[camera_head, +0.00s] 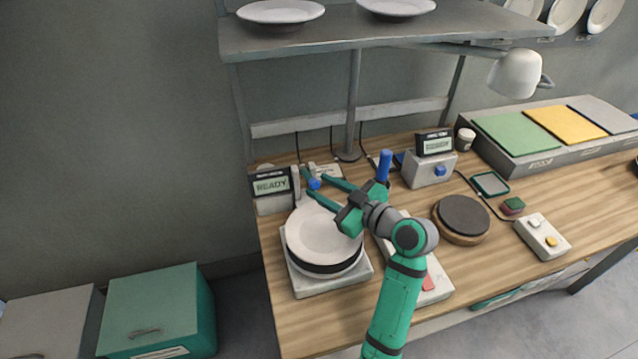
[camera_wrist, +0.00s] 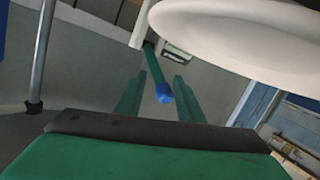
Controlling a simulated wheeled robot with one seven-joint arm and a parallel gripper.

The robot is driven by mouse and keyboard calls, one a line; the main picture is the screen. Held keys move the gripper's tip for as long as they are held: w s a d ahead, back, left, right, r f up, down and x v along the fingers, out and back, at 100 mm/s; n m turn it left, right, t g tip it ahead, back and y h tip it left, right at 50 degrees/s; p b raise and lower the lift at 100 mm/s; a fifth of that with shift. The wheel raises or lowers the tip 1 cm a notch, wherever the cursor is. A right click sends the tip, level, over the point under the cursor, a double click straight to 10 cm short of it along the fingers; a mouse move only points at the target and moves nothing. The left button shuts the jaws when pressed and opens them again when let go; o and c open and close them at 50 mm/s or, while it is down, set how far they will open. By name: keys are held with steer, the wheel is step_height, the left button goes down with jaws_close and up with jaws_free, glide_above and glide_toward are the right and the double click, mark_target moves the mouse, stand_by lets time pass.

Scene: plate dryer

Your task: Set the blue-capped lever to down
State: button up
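The lever's blue cap (camera_head: 314,183) shows in the head view beside the small READY display box (camera_head: 271,187), at the back left of the table. In the wrist view the blue cap (camera_wrist: 163,93) ends a dark green stem (camera_wrist: 151,62) and appears between my fingers. My gripper (camera_head: 316,183) is open, its two green fingers reaching to either side of the cap. The wrist view shows a gap between the fingers of my gripper (camera_wrist: 160,82) and the cap. I cannot tell whether either finger touches it. The lever's base is mostly hidden in the head view.
A white plate (camera_head: 315,238) lies on a dark round piece on a grey stand, just below my fingers. An upright blue cylinder (camera_head: 384,165) stands close behind my wrist. A second display box (camera_head: 434,142) and a dark round pad (camera_head: 462,214) are to the right. A shelf (camera_head: 335,36) overhangs the back.

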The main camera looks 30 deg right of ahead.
steer(key=shift+s+d+f, duration=0.1)
steer(key=shift+s+f, duration=0.1)
steer(key=shift+s, duration=0.45)
steer(key=shift+s+d+f, duration=0.15)
steer(key=shift+s, duration=0.55)
steer(key=shift+s+d+f, duration=0.1)
steer(key=shift+s+f, duration=0.1)
steer(key=shift+s, duration=0.45)
steer(key=v, duration=1)
steer(key=shift+s+r, duration=0.15)
steer(key=shift+s, duration=0.2)
